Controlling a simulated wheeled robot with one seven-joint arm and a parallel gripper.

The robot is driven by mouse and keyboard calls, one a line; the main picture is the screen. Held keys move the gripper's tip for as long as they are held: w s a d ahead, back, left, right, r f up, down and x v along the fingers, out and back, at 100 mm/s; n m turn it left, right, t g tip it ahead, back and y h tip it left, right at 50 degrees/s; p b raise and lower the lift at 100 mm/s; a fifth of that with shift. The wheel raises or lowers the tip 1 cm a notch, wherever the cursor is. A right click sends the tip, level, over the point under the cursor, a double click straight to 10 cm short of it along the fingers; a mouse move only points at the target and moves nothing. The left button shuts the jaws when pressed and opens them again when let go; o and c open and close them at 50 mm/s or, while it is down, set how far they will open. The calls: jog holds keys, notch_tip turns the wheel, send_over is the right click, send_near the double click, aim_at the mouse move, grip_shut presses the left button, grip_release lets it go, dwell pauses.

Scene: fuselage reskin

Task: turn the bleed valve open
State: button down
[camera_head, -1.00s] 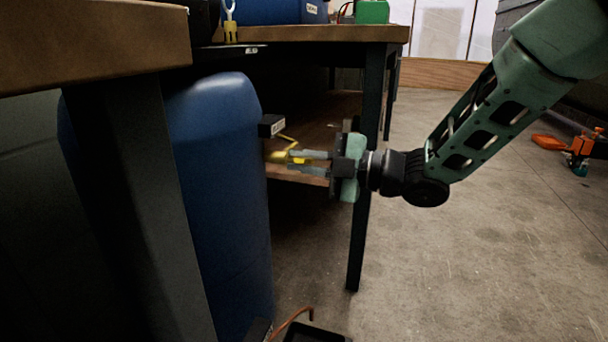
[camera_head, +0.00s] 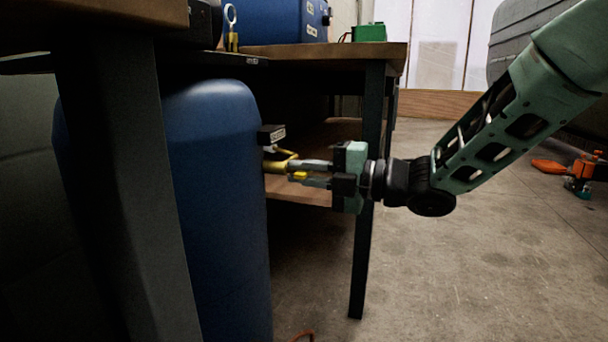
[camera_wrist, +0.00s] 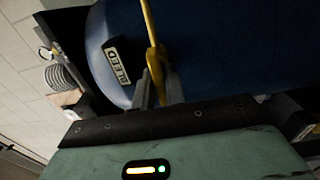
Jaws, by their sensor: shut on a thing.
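The bleed valve's yellow handle (camera_head: 282,158) sticks out from the right side of the blue tank (camera_head: 218,200) under the workbench. In the wrist view the yellow handle (camera_wrist: 152,40) runs down from the top edge and ends between my fingers. The valve's body is mostly hidden.
The workbench leg (camera_head: 366,200) stands close behind my gripper. The near bench leg (camera_head: 140,200) covers part of the tank. A wooden lower shelf (camera_head: 310,190) lies behind the fingers. The concrete floor (camera_head: 440,270) to the right is clear. An orange tool (camera_head: 580,170) lies farther right.

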jog(key=shift+f, duration=0.1)
jog(key=c, duration=1.5)
grip_release()
jog(key=shift+d, duration=0.1)
jog(key=p+v, duration=0.6)
jog(key=v, duration=1.1)
jog(key=shift+s+d, duration=0.1)
jog(key=shift+d, duration=0.05)
